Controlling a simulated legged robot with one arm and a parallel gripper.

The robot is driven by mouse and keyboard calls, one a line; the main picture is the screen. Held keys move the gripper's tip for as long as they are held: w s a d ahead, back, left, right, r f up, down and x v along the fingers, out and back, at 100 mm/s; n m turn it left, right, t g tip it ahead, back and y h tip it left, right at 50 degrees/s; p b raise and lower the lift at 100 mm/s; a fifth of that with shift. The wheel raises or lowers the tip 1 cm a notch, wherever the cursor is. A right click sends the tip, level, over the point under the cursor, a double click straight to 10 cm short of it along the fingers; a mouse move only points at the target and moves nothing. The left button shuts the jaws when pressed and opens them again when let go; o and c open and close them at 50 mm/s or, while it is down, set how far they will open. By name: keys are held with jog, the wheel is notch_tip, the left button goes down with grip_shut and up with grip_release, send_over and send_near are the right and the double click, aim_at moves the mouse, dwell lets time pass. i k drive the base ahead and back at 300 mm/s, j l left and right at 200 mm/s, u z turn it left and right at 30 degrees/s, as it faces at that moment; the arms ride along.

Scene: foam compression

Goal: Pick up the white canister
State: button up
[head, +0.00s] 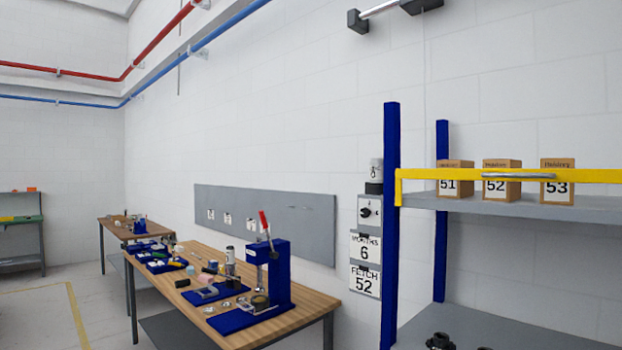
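A small whitish canister-like cylinder (376,170) with a dark mark stands upright on a dark holder at the wall, just left of the blue shelf post. Another small upright pale cylinder (230,254) stands among the items on the wooden workbench (318,301). I cannot tell which of the two is the white canister. My gripper is not in view.
A blue press (278,274) with a red lever stands on the bench. The shelf rack (391,220) holds boxes marked 51, 52 (502,182) and 53 behind a yellow bar (480,175). Wall signs read "6" and "FETCH 52" (366,279). Dark parts (440,341) lie low right.

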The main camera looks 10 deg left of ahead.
aim_at(376, 165)
jog(key=u, duration=0.2)
jog(key=i+j+z, duration=0.3)
jog(key=i+j, duration=0.35)
jog(key=i, duration=0.15)
